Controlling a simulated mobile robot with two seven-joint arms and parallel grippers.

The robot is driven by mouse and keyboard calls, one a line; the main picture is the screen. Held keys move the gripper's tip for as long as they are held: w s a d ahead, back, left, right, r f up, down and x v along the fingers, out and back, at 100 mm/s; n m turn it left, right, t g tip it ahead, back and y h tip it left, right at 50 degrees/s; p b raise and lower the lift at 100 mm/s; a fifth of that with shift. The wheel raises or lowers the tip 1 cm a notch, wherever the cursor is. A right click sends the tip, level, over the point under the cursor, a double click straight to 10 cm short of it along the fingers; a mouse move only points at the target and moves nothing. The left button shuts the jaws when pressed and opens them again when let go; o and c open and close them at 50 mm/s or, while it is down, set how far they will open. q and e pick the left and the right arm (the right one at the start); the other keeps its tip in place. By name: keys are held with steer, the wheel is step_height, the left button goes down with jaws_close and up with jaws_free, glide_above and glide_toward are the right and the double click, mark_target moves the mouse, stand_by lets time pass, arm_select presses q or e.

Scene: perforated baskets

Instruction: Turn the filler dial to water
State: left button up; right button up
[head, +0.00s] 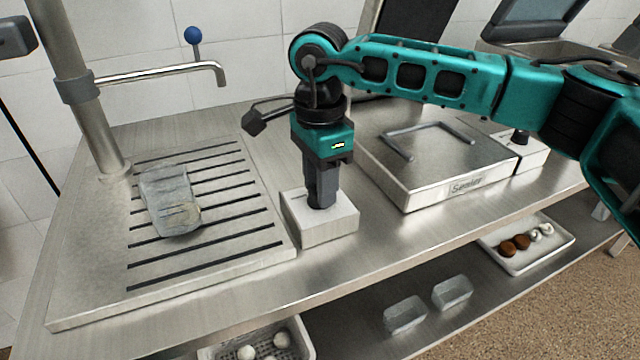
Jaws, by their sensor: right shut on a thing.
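The filler dial is a dark knob (319,206) on top of a small white box (322,232) on the steel counter. My right gripper (319,200) points straight down over the box and is shut on the dial. The fingers cover most of the dial, so its setting and any marks cannot be read. A steel tap (165,72) with a blue ball handle (193,36) stands at the left over the slotted drain board. My left gripper is not clearly in view.
A crumpled translucent container (170,200) lies on the drain board (90,290). A steel appliance (440,160) with a bar handle stands right of the box, beside another knob box (525,150). Below are clear tubs (405,314), a white tray (525,262) and a perforated basket (307,335).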

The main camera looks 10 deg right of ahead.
steer(key=shift+n, duration=0.6)
steer(key=o, duration=1)
steer(key=shift+o, duration=0.2)
step_height(320, 180, up, 13)
steer(key=shift+p, duration=0.4)
